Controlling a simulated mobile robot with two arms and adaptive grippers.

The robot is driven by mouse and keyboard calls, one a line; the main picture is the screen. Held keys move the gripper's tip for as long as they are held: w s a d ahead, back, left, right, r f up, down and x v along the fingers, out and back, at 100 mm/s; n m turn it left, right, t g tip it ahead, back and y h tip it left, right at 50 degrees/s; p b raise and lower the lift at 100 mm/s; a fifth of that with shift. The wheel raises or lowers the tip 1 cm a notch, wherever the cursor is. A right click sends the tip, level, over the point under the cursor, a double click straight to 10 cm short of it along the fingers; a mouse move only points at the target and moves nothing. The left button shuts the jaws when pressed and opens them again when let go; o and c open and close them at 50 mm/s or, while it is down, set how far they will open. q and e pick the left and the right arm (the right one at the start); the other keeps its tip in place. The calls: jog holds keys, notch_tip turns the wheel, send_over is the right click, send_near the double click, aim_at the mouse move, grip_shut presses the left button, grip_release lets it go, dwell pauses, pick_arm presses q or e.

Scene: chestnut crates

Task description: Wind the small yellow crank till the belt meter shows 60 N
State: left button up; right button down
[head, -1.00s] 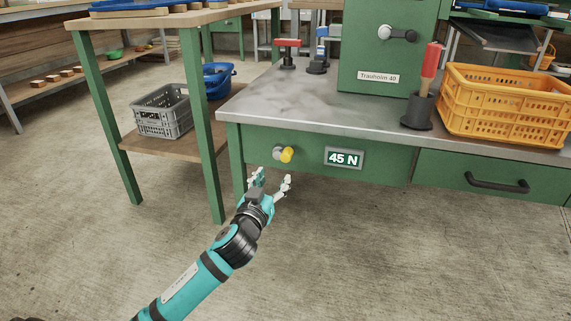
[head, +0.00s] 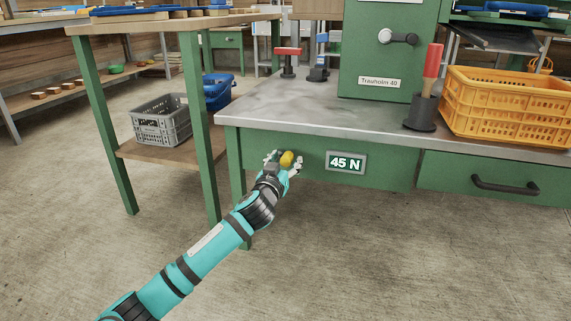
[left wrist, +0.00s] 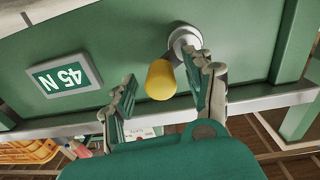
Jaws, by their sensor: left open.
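The small yellow crank (head: 287,159) sits on the green front panel of the workbench. In the left wrist view its yellow knob (left wrist: 160,80) stands between my open fingers, with its grey round hub (left wrist: 184,41) behind. My left gripper (head: 283,162) is open around the knob; a gap shows on the left finger's side, and I cannot tell whether the right finger touches. The belt meter (head: 346,162) to the right of the crank reads 45 N. It also shows upside down in the left wrist view (left wrist: 64,76). My right gripper is not in view.
A black drawer handle (head: 504,185) is right of the meter. On the metal benchtop (head: 300,108) stand an orange crate (head: 506,128) and a black holder (head: 421,113) with a red-handled tool. A green-legged table (head: 195,120) stands close on the left. The floor in front is clear.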

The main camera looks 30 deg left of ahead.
pick_arm(q)
grip_shut()
